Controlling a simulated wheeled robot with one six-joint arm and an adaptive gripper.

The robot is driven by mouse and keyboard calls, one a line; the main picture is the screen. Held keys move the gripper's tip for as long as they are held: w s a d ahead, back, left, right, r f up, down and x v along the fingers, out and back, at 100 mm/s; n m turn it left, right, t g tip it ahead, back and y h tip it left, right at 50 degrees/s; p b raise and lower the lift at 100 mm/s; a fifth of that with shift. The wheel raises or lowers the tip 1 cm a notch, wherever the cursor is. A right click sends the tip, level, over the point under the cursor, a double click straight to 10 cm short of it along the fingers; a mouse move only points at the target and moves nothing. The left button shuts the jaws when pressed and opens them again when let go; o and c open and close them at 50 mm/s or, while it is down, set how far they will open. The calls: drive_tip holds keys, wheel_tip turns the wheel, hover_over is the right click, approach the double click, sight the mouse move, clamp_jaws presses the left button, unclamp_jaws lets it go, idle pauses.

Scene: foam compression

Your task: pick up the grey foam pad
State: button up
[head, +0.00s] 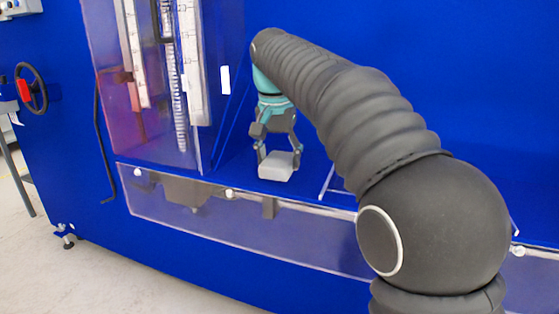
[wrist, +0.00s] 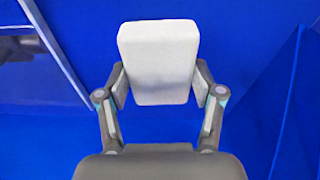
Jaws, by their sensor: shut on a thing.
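The grey foam pad (head: 276,167) is a pale block between the fingertips of my gripper (head: 279,158) in the head view. In the wrist view the pad (wrist: 159,62) fills the space between the two fingers of my gripper (wrist: 160,87), with one finger pad against each side near its lower end. My gripper is shut on the pad and points down at the blue bench. Whether the pad touches the blue surface or hangs just above it, I cannot tell.
A clear-walled machine (head: 150,80) with scales and a spring stands left of my gripper. A clear guard panel (head: 240,225) runs along the front edge. A thin clear frame (head: 335,185) stands to the right. Blue surface around the pad is bare.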

sight(280, 158)
wheel_tip(280, 158, up, 4)
drive_tip(key=shift+f+p, duration=0.1)
drive_tip(key=shift+p, duration=0.55)
drive_tip(key=s+d+r, duration=0.6)
drive_tip(key=d, duration=0.4)
drive_tip(key=shift+r, duration=0.4)
